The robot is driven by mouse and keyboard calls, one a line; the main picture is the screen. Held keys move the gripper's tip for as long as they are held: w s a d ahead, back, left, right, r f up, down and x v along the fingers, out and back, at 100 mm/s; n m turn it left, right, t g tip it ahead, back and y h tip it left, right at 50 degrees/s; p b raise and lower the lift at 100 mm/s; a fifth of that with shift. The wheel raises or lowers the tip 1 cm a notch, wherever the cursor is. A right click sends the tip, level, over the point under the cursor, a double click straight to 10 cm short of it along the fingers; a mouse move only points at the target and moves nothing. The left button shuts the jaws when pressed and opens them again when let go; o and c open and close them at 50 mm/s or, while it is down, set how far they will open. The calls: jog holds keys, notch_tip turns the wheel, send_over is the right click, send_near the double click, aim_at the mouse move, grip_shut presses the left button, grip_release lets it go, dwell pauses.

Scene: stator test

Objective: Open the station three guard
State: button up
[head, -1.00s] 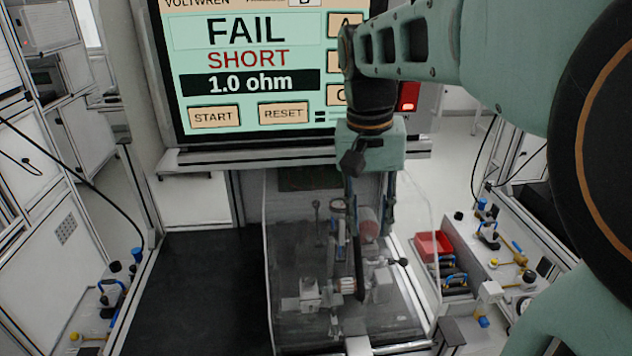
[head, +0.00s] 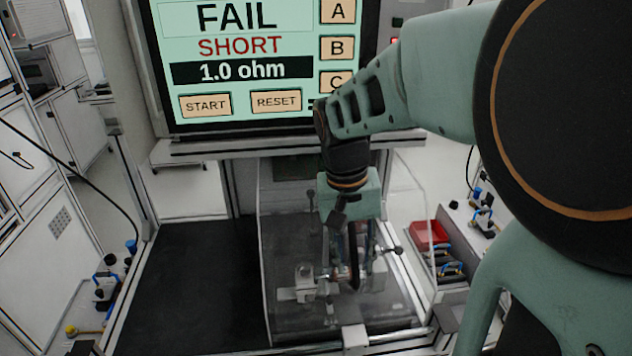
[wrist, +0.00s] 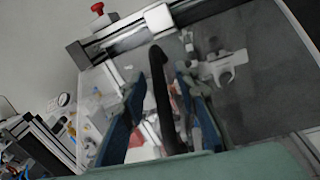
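The station guard (head: 285,250) is a clear cover standing closed over the fixture at the right of the bench in the head view. A dark curved handle (wrist: 160,95) shows in the wrist view, between my gripper's two blue fingers. My gripper (wrist: 160,82) is open, with a gap visible on both sides of the handle. In the head view my gripper (head: 350,255) points down over the guard, and my wrist partly hides the handle. Light metal fixture parts (head: 305,282) show through the clear cover.
The tester screen (head: 240,70) behind the bench reads FAIL, SHORT, 1.0 ohm. A dark mat (head: 190,290) to the left is bare. A red bin (head: 428,234) and tools lie to the right. A red button (wrist: 97,8) shows in the wrist view.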

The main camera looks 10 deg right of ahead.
grip_shut()
dwell(0.5)
jog(key=a+p, duration=0.4)
jog(key=a, duration=3)
grip_release()
notch_tip(320, 180, up, 12)
jog(key=a, duration=0.1)
jog(key=shift+a, duration=0.25)
